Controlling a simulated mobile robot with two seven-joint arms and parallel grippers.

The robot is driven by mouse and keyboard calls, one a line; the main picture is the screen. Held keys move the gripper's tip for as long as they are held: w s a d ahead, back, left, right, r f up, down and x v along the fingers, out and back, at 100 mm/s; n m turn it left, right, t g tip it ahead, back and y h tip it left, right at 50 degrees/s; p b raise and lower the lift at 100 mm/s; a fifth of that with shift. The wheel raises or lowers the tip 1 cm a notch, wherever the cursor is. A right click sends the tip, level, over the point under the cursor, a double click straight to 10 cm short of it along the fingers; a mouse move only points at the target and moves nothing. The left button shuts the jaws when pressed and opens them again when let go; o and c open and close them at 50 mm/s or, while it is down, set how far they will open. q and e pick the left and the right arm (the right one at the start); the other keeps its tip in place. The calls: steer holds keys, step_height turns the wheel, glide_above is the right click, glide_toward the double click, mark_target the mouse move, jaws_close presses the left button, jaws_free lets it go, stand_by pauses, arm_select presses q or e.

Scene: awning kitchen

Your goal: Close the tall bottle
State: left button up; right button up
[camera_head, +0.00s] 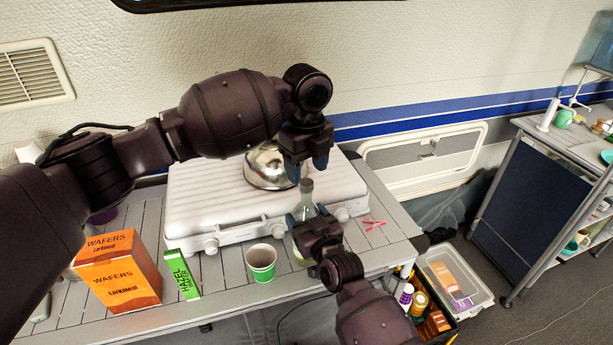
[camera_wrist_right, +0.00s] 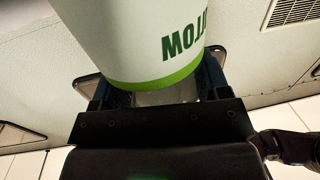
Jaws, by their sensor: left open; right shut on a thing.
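The tall bottle (camera_head: 306,209) stands upright near the front right of the table, with a pale body and a grey neck and top. In the right wrist view the bottle (camera_wrist_right: 135,40) fills the jaws, white with a green band and dark green letters. My right gripper (camera_head: 314,222) is shut on the bottle's body. My left gripper (camera_head: 307,168) is open, pointing down just above the bottle's top. I cannot tell whether a cap is on the bottle, and no separate cap is clearly visible.
A white case (camera_head: 215,200) lies behind the bottle, with a shiny metal kettle-like object (camera_head: 263,170) on it. A green cup (camera_head: 261,262), a green hazel box (camera_head: 183,274) and an orange wafers box (camera_head: 117,276) stand to the left. A pink item (camera_head: 373,224) lies right.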

arm_select(q)
step_height(320, 180, up, 9)
stand_by(0.3)
steer(key=shift+f, duration=0.1)
arm_select(e)
steer(key=o, duration=1.8)
steer(key=v, duration=1.1)
